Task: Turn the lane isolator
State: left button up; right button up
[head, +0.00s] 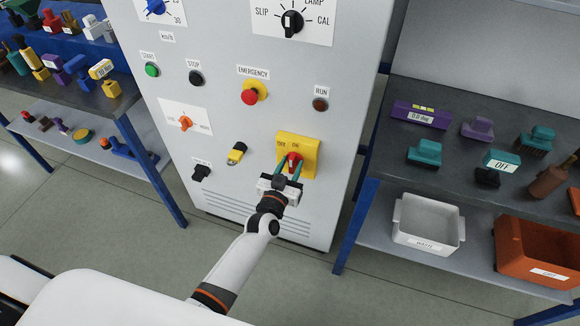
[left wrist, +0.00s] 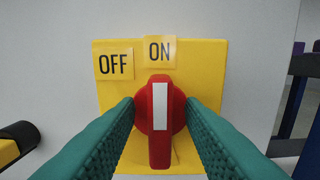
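The lane isolator is a red rotary knob (head: 294,158) on a yellow plate (head: 311,156) low on the front of the grey cabinet. In the left wrist view the knob (left wrist: 160,115) stands upright, its white stripe vertical under the ON label (left wrist: 159,51). The OFF label (left wrist: 115,65) is up and to the left. My left gripper (head: 289,168) is at the knob, its teal fingers (left wrist: 160,108) one on each side of it. Gaps show between the fingers and the knob's narrow handle, so it looks open. My right gripper is out of view.
The cabinet also carries a red emergency button (head: 250,97), a yellow-and-black switch (head: 236,154) and a black knob (head: 201,172) near the isolator. Shelves with loose parts flank it; a white bin (head: 428,223) and an orange bin (head: 540,250) are at right.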

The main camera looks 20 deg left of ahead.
pick_arm(q)
grip_shut()
jog(key=shift+n, duration=0.3)
jog(key=n, duration=0.2)
jog(key=shift+a+n, duration=0.1)
jog(key=shift+n, duration=0.2)
jog(key=n, duration=0.3)
jog(key=shift+f+n, duration=0.1)
jog(key=shift+n, duration=0.3)
jog(key=n, duration=0.2)
jog(key=n+b, duration=0.1)
jog(key=n, duration=0.2)
jog(key=shift+a+f+b, duration=0.15)
jog(key=shift+a+b, duration=0.05)
jog(key=shift+b, duration=0.1)
jog(key=n+b, duration=0.1)
jog(key=n, duration=0.4)
jog(key=shift+f+n, duration=0.1)
jog(key=shift+n, duration=0.3)
